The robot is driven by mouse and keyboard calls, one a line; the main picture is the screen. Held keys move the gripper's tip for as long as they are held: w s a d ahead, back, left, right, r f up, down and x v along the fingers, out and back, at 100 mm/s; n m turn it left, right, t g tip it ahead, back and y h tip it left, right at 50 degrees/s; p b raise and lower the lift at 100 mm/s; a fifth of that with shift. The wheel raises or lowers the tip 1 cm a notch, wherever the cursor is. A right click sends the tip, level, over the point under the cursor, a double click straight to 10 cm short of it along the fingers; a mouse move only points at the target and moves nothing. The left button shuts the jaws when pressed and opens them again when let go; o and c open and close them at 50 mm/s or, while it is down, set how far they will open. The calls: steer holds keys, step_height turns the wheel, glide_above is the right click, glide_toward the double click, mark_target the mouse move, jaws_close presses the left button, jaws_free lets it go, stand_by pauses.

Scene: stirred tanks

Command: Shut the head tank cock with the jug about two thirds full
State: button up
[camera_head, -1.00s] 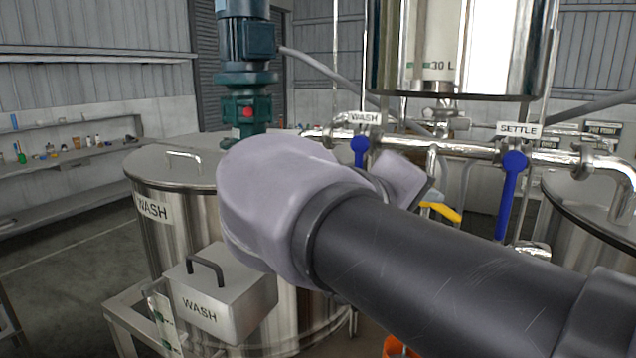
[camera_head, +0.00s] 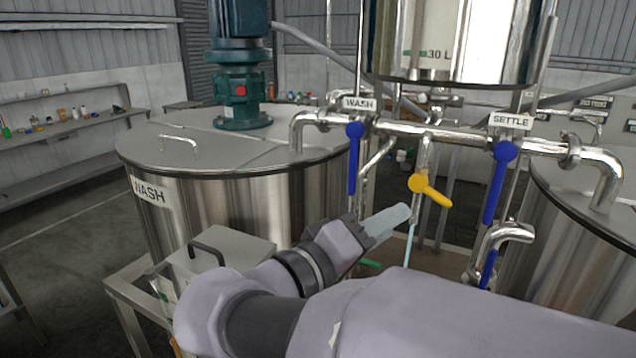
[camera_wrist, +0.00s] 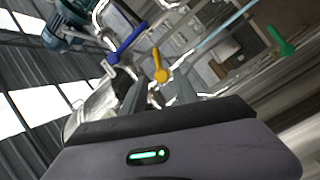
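The yellow-handled cock (camera_head: 430,190) sits on the short pipe below the manifold, its handle slanting down to the right. A pale blue stream (camera_head: 409,245) runs down beneath it. The steel head tank marked 30 L (camera_head: 455,45) is above. My gripper (camera_head: 390,222) is below and left of the yellow handle, apart from it, pointing up to the right. In the wrist view its two dark fingers (camera_wrist: 158,95) are spread with nothing between them, and the yellow handle (camera_wrist: 160,68) shows just beyond their tips. I cannot see the jug or its level; my arm covers the area below the stream.
Blue handles hang at the WASH (camera_head: 354,160) and SETTLE (camera_head: 498,185) labels, either side of the yellow one. The WASH tank (camera_head: 240,195) stands left, another steel tank (camera_head: 570,250) right. A green handle (camera_wrist: 282,42) shows in the wrist view.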

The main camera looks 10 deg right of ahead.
glide_toward(441, 197)
steer(key=d, duration=0.2)
steer(key=x, duration=0.4)
steer(key=w+x, duration=0.1)
steer(key=x, duration=0.2)
steer(key=a+x, duration=0.1)
steer(key=x, duration=0.3)
steer(key=shift+w+d+f, duration=0.25)
steer(key=shift+w+d, duration=0.1)
jaws_close()
